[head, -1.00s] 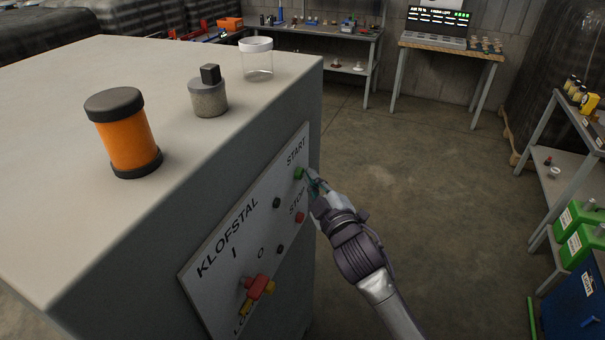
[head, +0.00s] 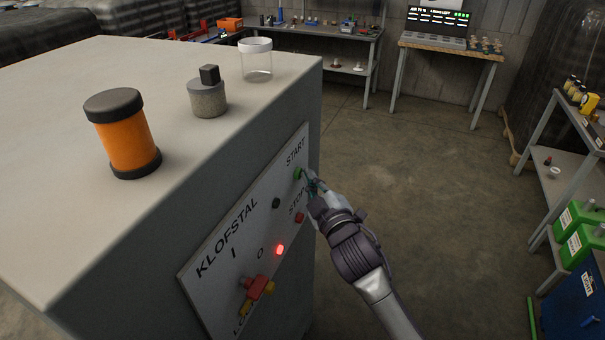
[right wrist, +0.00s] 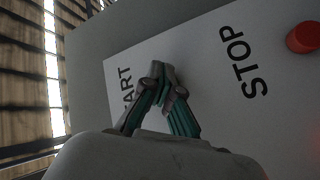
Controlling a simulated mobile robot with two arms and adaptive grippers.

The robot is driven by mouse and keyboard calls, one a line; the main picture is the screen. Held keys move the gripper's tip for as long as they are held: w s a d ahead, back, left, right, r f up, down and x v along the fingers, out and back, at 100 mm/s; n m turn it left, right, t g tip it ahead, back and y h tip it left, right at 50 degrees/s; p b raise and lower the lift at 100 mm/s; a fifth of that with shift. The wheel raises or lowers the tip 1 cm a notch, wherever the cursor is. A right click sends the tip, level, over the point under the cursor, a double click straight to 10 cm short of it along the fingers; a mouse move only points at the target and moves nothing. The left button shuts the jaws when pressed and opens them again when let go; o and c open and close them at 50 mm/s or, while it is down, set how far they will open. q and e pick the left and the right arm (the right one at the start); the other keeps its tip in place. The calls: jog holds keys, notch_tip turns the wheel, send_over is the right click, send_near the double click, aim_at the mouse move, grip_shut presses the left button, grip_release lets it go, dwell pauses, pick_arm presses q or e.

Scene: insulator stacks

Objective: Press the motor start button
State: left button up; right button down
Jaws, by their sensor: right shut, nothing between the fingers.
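The green start button (head: 297,173) sits under the word START on the white panel (head: 222,275) of the grey cabinet. My right gripper (head: 308,176) is shut and empty, its fingertips at the start button. In the right wrist view the shut fingers (right wrist: 160,72) point at the panel below the START lettering and hide the button. I cannot tell how far the button is pressed in. The red stop button (head: 299,217) is just below, and it also shows in the right wrist view (right wrist: 303,37). A red lamp (head: 280,250) glows on the panel. My left gripper is not in view.
A red and yellow rotary switch (head: 258,287) is low on the panel. On the cabinet top stand an orange cylinder with black ends (head: 127,138), a grey cylinder with a black knob (head: 208,98) and a clear jar (head: 257,62). Open floor lies to the right.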

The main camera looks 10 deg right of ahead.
jog(key=shift+s+d+p, duration=0.3)
jog(key=shift+s+d, duration=0.15)
jog(key=shift+d, duration=0.15)
jog(key=shift+d, duration=0.1)
jog(key=s+d, duration=0.1)
jog(key=d, duration=0.1)
jog(key=s+d+p, duration=0.1)
jog(key=d, duration=0.1)
jog(key=shift+s, duration=0.4)
dwell(0.4)
